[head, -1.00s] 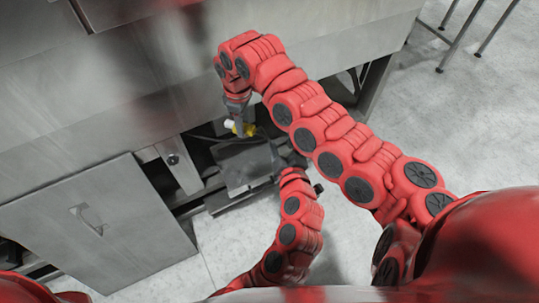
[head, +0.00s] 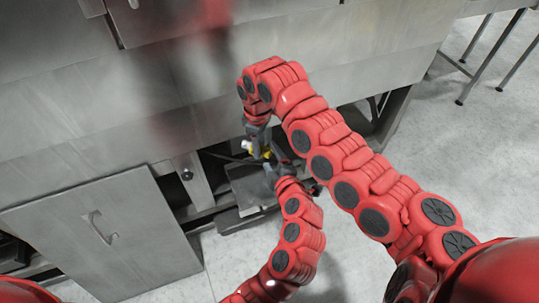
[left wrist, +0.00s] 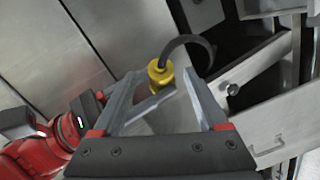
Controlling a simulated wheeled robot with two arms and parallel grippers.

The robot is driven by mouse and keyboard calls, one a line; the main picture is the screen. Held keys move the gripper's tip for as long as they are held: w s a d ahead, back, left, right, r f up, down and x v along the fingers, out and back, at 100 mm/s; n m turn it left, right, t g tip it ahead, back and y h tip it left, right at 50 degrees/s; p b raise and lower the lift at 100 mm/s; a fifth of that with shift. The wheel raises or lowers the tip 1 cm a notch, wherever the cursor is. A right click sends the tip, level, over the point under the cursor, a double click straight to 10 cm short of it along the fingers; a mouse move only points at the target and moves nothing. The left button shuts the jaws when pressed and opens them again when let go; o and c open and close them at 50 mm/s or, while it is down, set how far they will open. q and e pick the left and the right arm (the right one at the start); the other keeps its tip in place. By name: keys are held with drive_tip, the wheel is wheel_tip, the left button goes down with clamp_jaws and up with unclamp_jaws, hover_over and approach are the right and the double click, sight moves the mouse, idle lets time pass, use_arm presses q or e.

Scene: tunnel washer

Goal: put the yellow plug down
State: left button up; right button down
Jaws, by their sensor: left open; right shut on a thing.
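The yellow plug (head: 266,154) is in my right gripper (head: 257,147), in front of the lower part of the machine. A white part shows beside the plug in the head view. My left gripper (head: 275,160) is open, close below and to the right of the plug. In the left wrist view the plug (left wrist: 159,72) is between the tips of my open left gripper (left wrist: 161,76), with a dark cable curving from it. I cannot tell whether the left fingers touch it. The right fingers' hold is partly hidden.
A grey box (head: 248,188) sits below the plug, by the machine's open lower frame. A large grey panel with a handle (head: 105,228) stands at the left. The machine's steel wall (head: 170,110) is behind my grippers.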

use_arm(q)
drive_tip(key=shift+x, duration=0.9)
drive_tip(key=shift+c, duration=0.3)
clamp_jaws()
use_arm(e)
drive_tip(key=shift+c, duration=2)
unclamp_jaws()
